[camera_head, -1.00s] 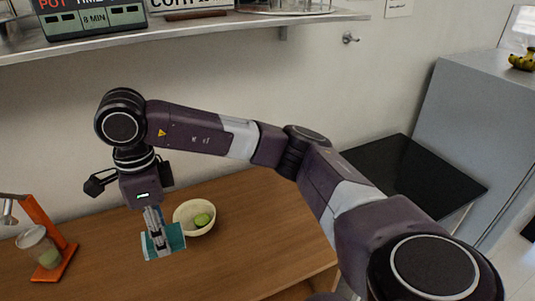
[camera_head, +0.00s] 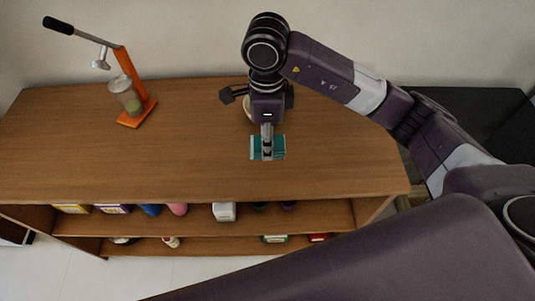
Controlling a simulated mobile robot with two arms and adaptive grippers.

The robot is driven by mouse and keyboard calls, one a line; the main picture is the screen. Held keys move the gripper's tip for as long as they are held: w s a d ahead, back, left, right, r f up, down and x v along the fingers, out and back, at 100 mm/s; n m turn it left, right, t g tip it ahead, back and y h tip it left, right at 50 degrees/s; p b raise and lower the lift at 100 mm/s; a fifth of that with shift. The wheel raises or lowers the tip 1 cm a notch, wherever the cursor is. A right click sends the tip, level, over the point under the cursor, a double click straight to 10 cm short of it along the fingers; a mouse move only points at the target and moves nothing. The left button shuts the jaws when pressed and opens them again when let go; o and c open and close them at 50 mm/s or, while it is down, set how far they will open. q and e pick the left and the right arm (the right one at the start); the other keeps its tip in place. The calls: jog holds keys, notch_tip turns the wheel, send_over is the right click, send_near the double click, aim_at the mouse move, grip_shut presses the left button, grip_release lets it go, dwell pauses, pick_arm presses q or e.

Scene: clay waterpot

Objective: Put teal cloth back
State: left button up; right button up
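The teal cloth (camera_head: 279,147) is a small folded piece. It shows on both sides of the fingers of my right gripper (camera_head: 267,151), whose arm comes in from the right. The fingers point down and are shut on the cloth. The cloth appears over the middle of the wooden counter (camera_head: 180,165); I cannot tell how far above the top it is. My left gripper is not in view.
An orange lever press (camera_head: 136,110) with a clear cup (camera_head: 126,97) stands on the counter at the left. A pale bowl (camera_head: 248,110) is mostly hidden behind my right gripper. Shelves below the counter hold several items, including a white container (camera_head: 224,211). The counter's front half is clear.

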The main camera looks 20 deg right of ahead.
notch_tip(320, 180, down, 3)
notch_tip(320, 180, down, 4)
jog(key=shift+r+p, duration=0.25)
jog(key=shift+p, duration=0.3)
jog(key=shift+f, duration=0.35)
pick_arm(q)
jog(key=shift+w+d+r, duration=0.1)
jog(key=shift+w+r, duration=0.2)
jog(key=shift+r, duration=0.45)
pick_arm(e)
jog(key=shift+f, duration=0.1)
jog(key=o, duration=1.1)
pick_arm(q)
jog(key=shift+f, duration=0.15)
